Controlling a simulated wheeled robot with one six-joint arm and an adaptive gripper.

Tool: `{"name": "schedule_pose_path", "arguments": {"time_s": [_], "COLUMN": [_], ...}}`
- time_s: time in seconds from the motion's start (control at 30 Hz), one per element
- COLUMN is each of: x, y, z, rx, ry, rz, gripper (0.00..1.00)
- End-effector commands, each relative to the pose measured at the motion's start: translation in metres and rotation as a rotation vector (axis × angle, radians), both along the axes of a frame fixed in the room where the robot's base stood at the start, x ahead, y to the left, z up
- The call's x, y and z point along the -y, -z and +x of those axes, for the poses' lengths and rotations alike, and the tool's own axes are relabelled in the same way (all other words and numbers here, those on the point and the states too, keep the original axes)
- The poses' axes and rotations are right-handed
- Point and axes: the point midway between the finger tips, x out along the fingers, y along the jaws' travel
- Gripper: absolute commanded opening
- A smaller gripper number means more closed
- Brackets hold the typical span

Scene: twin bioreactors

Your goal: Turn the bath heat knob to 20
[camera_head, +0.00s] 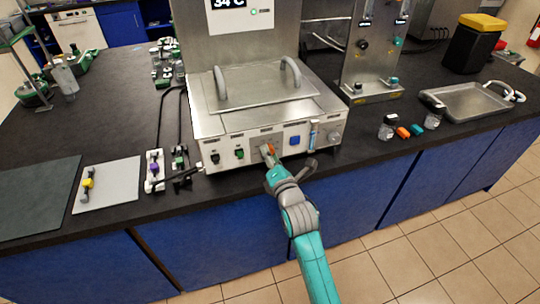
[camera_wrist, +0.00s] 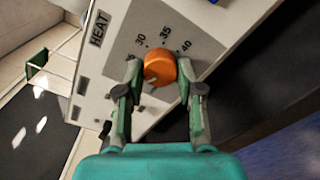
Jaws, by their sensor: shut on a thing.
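The orange heat knob (camera_wrist: 160,67) sits on the bath's front panel beside the printed word HEAT in the wrist view. The scale marks 30, 35 and 40 show around its far side; 20 is not readable. A pale mark shows on the knob's near, lower-left part. My gripper (camera_wrist: 159,72) is shut on the knob, one finger on each side. In the head view the knob (camera_head: 271,148) is a small orange spot between my gripper's fingers (camera_head: 268,153). The steel bath (camera_head: 225,122) has its lid on, and a display above it reads 34 °C.
A power strip (camera_head: 154,171) stands on the bench at left. Small jars and a steel tray (camera_head: 470,101) are at right.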

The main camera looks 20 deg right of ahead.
Motion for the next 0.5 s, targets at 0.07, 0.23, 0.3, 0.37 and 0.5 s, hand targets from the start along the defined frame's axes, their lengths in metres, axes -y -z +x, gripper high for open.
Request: {"name": "schedule_pose_path", "arguments": {"time_s": [0.07,0.23,0.3,0.37,0.5], "x": [-0.0008,-0.0009,-0.0008,-0.0007,-0.0004], "y": [0.0024,0.0026,0.0022,0.0019,0.0012], "z": [-0.0004,-0.0004,-0.0004,-0.0003,-0.0002], "rx": [-0.005,-0.005,-0.005,-0.004,-0.003], "ry": [-0.002,-0.002,-0.002,-0.001,-0.001], "rz": [0.001,0.001,0.001,0.001,0.001], "gripper": [0.02,0.47,0.62,0.62,0.62]}}
